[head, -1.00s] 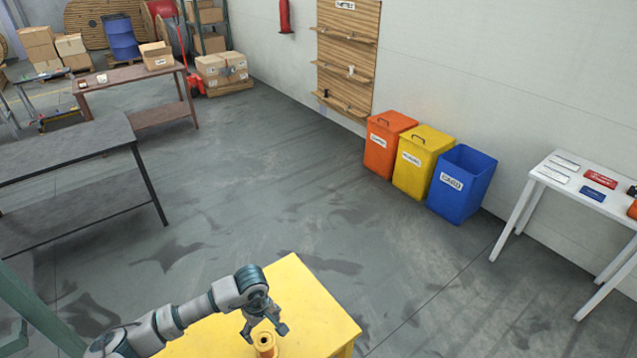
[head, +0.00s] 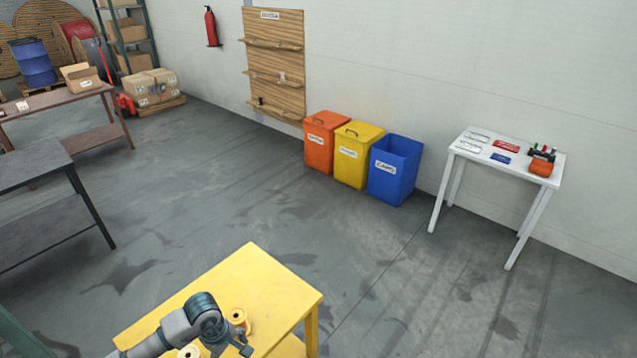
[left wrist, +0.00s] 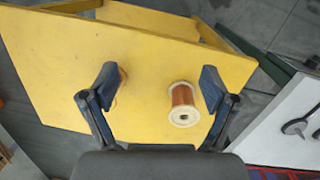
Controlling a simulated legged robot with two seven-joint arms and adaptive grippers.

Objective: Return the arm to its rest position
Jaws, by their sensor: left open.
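My left gripper (head: 230,346) is above the yellow table (head: 260,275) at the bottom of the head view. A spool with copper-coloured winding (left wrist: 183,95) stands on the table, apart from the fingers and close to the right one in the picture. A second spool (left wrist: 122,88) is partly hidden behind the left finger. In the head view one spool (head: 239,319) stands beside the gripper and another (head: 189,352) is partly cut off below the arm. My right gripper is not in view.
Orange (head: 319,145), yellow (head: 353,158) and blue (head: 392,175) bins stand along the wall. A white table (head: 470,160) with small items is at the right. A dark workbench (head: 30,165) is at the left. The floor between is clear.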

